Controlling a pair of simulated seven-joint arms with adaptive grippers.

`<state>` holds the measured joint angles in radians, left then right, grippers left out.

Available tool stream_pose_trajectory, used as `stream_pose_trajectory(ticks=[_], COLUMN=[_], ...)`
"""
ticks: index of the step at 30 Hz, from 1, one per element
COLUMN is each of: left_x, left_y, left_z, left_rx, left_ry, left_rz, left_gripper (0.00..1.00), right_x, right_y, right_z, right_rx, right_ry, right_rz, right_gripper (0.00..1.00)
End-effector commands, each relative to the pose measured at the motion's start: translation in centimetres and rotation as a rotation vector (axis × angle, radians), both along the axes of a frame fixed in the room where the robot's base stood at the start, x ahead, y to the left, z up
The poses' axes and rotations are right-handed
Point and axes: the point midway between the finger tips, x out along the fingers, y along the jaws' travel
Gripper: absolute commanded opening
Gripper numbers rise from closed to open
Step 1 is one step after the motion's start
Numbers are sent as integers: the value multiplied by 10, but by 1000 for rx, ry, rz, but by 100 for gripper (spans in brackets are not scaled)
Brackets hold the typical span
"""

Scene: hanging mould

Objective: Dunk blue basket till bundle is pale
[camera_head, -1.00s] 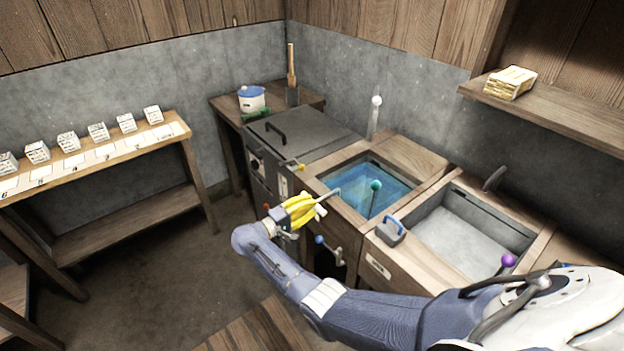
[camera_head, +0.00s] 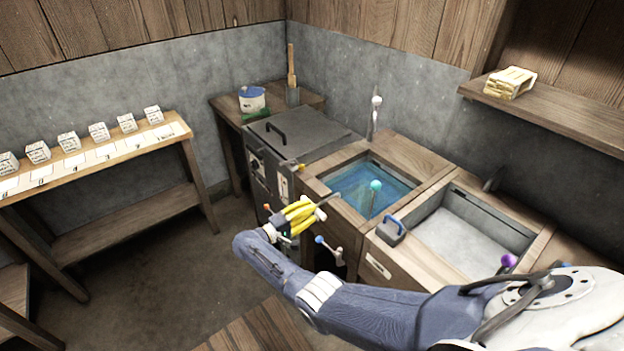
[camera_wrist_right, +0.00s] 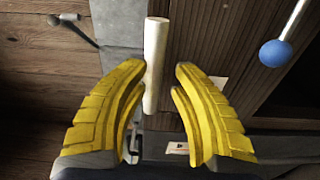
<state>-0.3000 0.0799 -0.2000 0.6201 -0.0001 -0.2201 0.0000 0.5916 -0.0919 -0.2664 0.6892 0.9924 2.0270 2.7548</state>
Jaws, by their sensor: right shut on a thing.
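My right gripper (camera_head: 317,209), with yellow fingers, is in front of the water basin (camera_head: 360,190). What the rod belongs to is hard to tell. A lever with a blue knob (camera_head: 320,240) is on the cabinet front just below the gripper; its knob also shows in the right wrist view (camera_wrist_right: 274,53). A teal-knobbed rod (camera_head: 376,185) rises at the water basin. I cannot clearly make out a basket or bundle. My left gripper is out of view.
A grey block with a blue handle (camera_head: 392,232) sits on the rim beside the pale-floored basin (camera_head: 460,235). A purple knob (camera_head: 508,260) is at its front. A lidded dark unit (camera_head: 300,135) stands left of the water. Open floor lies at left.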

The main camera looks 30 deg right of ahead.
Motion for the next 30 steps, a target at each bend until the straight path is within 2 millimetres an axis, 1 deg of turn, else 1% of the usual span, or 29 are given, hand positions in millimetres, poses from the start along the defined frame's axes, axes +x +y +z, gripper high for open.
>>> stream_pose_trajectory(ticks=[1,4,18,30], left_x=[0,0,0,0], left_y=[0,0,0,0], left_z=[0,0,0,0], left_rx=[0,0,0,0], left_ry=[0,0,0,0], left_rz=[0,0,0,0], left_gripper=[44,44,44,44], right_x=[-5,-5,-1,-1], right_y=[-3,-3,-2,-1], right_z=[-6,1,59,104], right_rx=[7,10,2,1], right_ry=[11,10,0,-3], right_rz=[-9,-9,-4,-3], right_gripper=[7,7,7,7])
